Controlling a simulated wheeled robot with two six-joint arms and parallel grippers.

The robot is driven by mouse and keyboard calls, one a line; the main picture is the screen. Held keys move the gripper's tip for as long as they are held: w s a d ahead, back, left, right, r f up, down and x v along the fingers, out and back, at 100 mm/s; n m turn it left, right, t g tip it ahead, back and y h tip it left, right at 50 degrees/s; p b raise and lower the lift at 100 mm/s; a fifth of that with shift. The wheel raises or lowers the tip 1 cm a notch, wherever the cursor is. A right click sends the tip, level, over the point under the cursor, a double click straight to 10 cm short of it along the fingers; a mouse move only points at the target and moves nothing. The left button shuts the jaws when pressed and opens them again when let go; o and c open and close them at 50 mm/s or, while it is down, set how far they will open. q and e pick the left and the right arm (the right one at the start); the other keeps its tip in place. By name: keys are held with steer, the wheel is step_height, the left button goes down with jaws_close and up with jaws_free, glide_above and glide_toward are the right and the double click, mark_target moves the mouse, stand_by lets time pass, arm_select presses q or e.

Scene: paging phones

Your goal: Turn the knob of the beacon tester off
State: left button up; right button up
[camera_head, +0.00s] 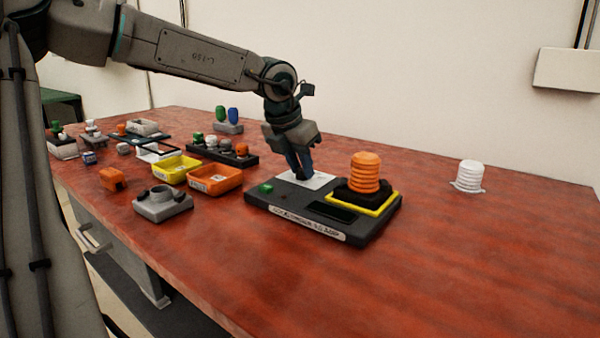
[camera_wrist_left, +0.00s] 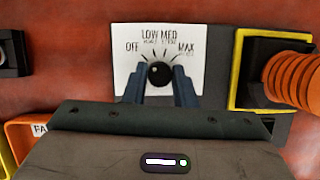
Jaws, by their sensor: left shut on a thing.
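The beacon tester (camera_head: 290,210) is a dark flat box on the red table, with an orange ribbed beacon (camera_head: 365,172) on a black base inside a yellow frame at its right. Its black round knob (camera_wrist_left: 159,73) sits on a white dial plate (camera_wrist_left: 126,40) marked OFF, LOW, MED and MAX in the left wrist view. My left gripper (camera_head: 300,176) points down at the dial plate. Its fingers (camera_wrist_left: 159,82) are shut on the knob from both sides. I cannot tell where the knob points. My right gripper is not in view.
An orange tray (camera_head: 215,180), a yellow tray (camera_head: 175,169) and a grey holder (camera_head: 163,203) stand left of the tester. Several small parts lie farther left. A white ribbed beacon (camera_head: 469,176) stands at the right. The front right of the table is clear.

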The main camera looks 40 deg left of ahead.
arm_select(q)
steer(key=shift+n+b, duration=0.5)
steer(key=o, duration=1)
steer(key=shift+r, duration=0.1)
steer(key=p+v, duration=0.2)
steer(key=v, duration=0.8)
steer(key=shift+s+d+r, duration=0.2)
steer(key=shift+s+r, duration=0.05)
steer(key=shift+r, duration=0.05)
steer(key=shift+p, duration=0.3)
